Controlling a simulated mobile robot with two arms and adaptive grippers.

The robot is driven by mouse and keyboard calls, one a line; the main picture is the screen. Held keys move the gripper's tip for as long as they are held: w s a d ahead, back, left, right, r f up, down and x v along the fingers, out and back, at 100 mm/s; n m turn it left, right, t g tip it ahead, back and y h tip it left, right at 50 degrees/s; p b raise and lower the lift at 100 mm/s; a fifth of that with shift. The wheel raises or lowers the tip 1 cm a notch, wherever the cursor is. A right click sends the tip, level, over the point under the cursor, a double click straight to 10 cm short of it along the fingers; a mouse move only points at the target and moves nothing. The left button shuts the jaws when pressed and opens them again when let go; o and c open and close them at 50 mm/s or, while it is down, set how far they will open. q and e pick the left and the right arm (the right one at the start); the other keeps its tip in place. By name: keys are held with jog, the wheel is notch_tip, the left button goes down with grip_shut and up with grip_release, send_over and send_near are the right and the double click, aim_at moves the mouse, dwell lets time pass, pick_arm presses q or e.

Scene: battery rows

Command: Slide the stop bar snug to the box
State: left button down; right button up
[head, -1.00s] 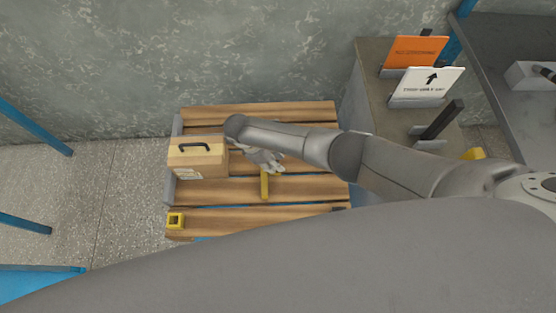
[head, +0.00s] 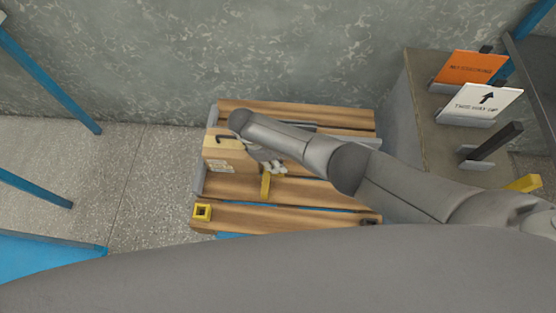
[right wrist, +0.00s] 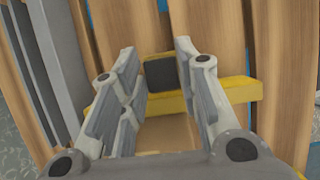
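The tan box (head: 222,158) with a dark handle stands at the left of the wooden pallet (head: 330,208). In the right wrist view the yellow bar (right wrist: 232,90) runs across the slats and carries a black block (right wrist: 161,72). My right gripper (head: 275,166) is at the bar. Its fingers (right wrist: 156,62) stand apart on either side of the black block, with gaps showing. My left gripper is out of view.
A grey stand (head: 425,130) at the right holds an orange sign (head: 470,69) and a white arrow sign (head: 482,102). A wall closes the back.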

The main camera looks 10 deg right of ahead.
jog(key=o, duration=0.3)
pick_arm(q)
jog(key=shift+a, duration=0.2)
pick_arm(e)
jog(key=v, duration=1.2)
